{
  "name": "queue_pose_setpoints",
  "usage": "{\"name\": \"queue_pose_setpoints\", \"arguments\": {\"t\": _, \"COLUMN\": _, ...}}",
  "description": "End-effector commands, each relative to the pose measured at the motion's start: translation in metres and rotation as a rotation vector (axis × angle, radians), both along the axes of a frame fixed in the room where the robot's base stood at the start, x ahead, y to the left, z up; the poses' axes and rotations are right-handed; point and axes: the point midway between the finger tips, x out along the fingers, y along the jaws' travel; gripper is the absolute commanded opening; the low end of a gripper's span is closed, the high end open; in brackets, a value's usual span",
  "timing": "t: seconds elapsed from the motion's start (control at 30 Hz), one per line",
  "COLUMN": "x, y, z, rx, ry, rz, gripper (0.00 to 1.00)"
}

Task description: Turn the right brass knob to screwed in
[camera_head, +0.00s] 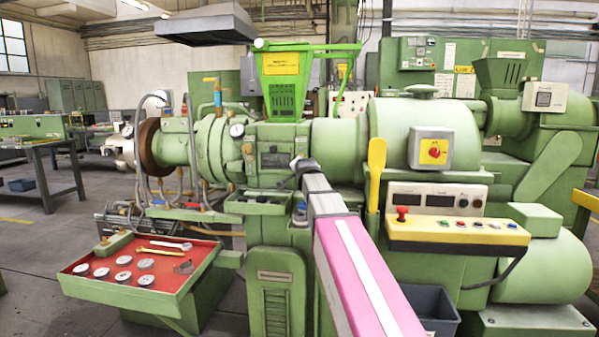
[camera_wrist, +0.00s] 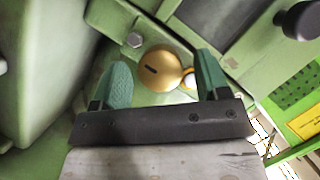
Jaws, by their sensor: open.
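A round brass knob (camera_wrist: 160,68) with a dark slot across its face shows in the wrist view, against the green machine body. My gripper (camera_wrist: 164,62) has its two green fingers apart, one on each side of the knob. A gap shows between the left finger and the knob; the right finger is closer, and I cannot tell if it touches. A small brass and white part (camera_wrist: 189,80) sits at the knob's right, partly behind the right finger. In the head view my gripper (camera_head: 300,163) is at the right side of the extruder's front block, and the knob cannot be made out there.
A hex bolt (camera_wrist: 134,40) is above left of the knob, and a black round handle (camera_wrist: 300,20) is at upper right. In the head view, a yellow-handled lever (camera_head: 376,165) and a control panel (camera_head: 455,225) stand right of my arm. A red tool tray (camera_head: 150,262) is at lower left.

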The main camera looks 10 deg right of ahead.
Motion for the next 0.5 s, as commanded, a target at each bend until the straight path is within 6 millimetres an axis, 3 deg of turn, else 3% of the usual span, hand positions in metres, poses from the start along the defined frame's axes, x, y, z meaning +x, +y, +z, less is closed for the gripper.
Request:
{"name": "queue_pose_setpoints", "arguments": {"t": 0.3, "x": -0.061, "y": 0.002, "z": 0.014, "rx": 0.001, "ry": 0.000, "rz": 0.000, "gripper": 0.69}}
{"name": "queue_pose_setpoints", "arguments": {"t": 0.5, "x": -0.084, "y": 0.002, "z": 0.022, "rx": 0.001, "ry": -0.001, "rz": 0.000, "gripper": 0.69}}
